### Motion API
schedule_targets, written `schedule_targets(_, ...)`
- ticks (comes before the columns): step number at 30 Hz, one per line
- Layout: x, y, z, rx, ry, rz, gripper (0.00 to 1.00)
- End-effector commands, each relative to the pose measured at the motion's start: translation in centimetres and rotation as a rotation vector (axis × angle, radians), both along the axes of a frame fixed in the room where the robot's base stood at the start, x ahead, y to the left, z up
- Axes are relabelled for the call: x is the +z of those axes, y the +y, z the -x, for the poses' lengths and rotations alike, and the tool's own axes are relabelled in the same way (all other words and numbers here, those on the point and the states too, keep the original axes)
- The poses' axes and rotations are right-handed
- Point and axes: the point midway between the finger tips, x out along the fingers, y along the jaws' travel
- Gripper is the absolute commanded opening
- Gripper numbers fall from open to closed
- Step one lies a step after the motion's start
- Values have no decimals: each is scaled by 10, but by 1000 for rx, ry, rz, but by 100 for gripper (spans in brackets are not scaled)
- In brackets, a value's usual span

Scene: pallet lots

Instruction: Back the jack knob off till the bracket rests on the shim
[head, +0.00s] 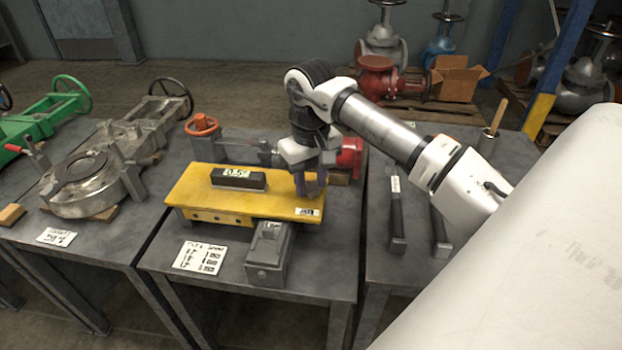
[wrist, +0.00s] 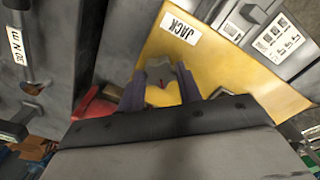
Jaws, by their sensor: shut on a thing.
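The yellow bracket (head: 215,195) lies along the middle bench, and it also shows in the wrist view (wrist: 225,70). A black block marked 0.5° (head: 238,179) sits on its top. A JACK label (head: 307,212) is at its right end. My gripper (head: 310,188) points down at that end, and its purple fingers (wrist: 160,88) are shut on the jack knob (wrist: 158,74), which shows as a small greyish piece between them. The rest of the knob is hidden by the fingers. I cannot make out the shim or any gap under the bracket.
A grey box (head: 268,255) and a printed card (head: 200,257) lie in front of the bracket. An orange handwheel (head: 202,125) and a red flange (head: 349,157) are behind it. Large valve parts (head: 88,180) fill the left bench; dark bars (head: 397,225) lie on the right one.

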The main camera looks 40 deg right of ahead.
Motion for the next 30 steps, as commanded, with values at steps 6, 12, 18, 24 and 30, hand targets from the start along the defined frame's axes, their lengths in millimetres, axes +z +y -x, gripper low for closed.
schedule_targets(6,2,0,-1,-1,-5,3,45)
schedule_targets(12,1,0,0,-2,-3,1,56)
schedule_targets(18,2,0,0,-2,-1,1,56)
schedule_targets(24,28,0,-1,-2,-2,3,56)
schedule_targets(30,75,0,-1,-2,-2,4,56)
